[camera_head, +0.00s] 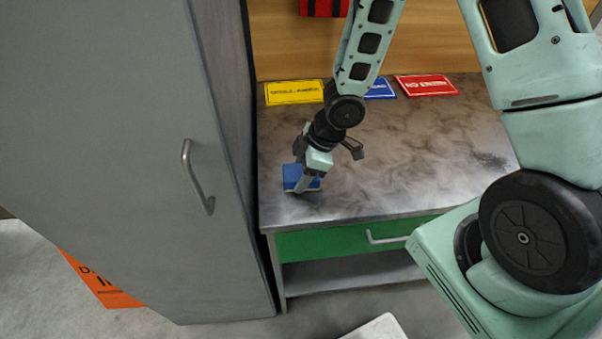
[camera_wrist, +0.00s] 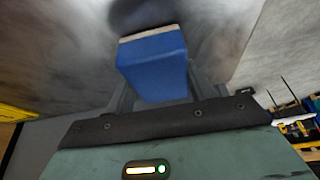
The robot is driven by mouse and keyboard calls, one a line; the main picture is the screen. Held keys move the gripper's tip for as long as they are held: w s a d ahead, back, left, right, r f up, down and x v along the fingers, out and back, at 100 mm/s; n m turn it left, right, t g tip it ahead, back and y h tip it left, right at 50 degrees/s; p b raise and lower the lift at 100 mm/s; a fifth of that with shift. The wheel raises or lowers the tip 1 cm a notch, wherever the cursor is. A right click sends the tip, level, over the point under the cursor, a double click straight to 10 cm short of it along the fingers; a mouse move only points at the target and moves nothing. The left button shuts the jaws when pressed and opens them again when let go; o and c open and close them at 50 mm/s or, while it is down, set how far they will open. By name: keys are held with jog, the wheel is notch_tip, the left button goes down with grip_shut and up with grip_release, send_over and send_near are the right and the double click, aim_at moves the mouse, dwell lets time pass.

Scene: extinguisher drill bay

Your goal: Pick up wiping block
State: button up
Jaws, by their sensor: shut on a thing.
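The wiping block is blue with a pale layer along one side. In the head view the wiping block (camera_head: 292,174) is at the left front part of the grey countertop (camera_head: 410,170). My gripper (camera_head: 306,183) points down at it and is shut on it. In the wrist view the wiping block (camera_wrist: 153,65) sits between my two fingers, with its pale edge at the far end. The fingers partly hide its sides. I cannot tell whether the block touches the countertop or is slightly above it.
A tall grey cabinet (camera_head: 120,130) with a handle stands close on the left. Yellow (camera_head: 294,92), blue (camera_head: 380,89) and red (camera_head: 426,85) signs lie along the back of the counter. A green drawer (camera_head: 340,240) is below. The counter's middle and right are clear.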

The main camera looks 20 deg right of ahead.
aim_at(301, 172)
notch_tip(301, 172, up, 10)
jog(key=p, duration=0.5)
jog(key=shift+p, duration=0.4)
jog(key=shift+f, duration=0.1)
jog(key=o, duration=0.5)
jog(key=c, duration=0.3)
jog(key=shift+d, duration=0.15)
jog(key=shift+c, duration=0.2)
